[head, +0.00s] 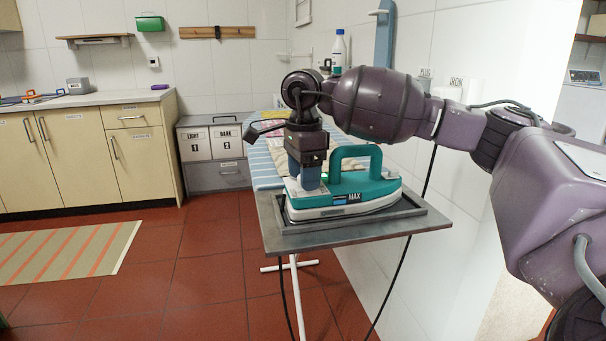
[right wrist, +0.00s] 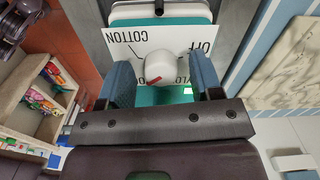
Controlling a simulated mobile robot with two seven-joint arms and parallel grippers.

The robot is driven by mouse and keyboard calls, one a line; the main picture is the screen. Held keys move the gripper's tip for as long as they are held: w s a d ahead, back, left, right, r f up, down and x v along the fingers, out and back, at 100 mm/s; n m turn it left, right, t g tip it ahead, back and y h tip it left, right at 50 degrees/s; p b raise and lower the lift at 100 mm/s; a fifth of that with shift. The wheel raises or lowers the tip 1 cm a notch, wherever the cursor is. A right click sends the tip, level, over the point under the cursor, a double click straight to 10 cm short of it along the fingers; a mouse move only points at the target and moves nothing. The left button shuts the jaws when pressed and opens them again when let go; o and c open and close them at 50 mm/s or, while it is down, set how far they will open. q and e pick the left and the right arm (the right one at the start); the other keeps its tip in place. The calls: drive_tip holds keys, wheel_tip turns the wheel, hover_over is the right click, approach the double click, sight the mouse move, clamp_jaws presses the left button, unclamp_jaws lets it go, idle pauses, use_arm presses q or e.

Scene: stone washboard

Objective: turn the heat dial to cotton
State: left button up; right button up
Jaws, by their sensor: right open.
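The teal and white iron (head: 345,190) sits on a grey rest at the near end of the ironing board. Its white round heat dial (right wrist: 168,66) shows in the right wrist view on a white label plate. "COTTON" is printed at upper left, "OFF" at upper right, and partly covered words lie below. The dial's red mark (right wrist: 154,79) points to the lower left, away from "COTTON". My right gripper (head: 308,178) points down over the iron's left end. Its blue fingers (right wrist: 162,72) are open, one on each side of the dial, apart from it. My left gripper is out of view.
The striped ironing board (head: 267,172) runs back behind the iron, with folded cloth on it. A white tiled wall (head: 440,185) stands close on the right. Black cords hang beside the board. Red floor (head: 215,260) at left is clear around a striped rug (head: 65,252).

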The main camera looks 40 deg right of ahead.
drive_tip(key=c, duration=0.9)
drive_tip(key=shift+r, duration=0.1)
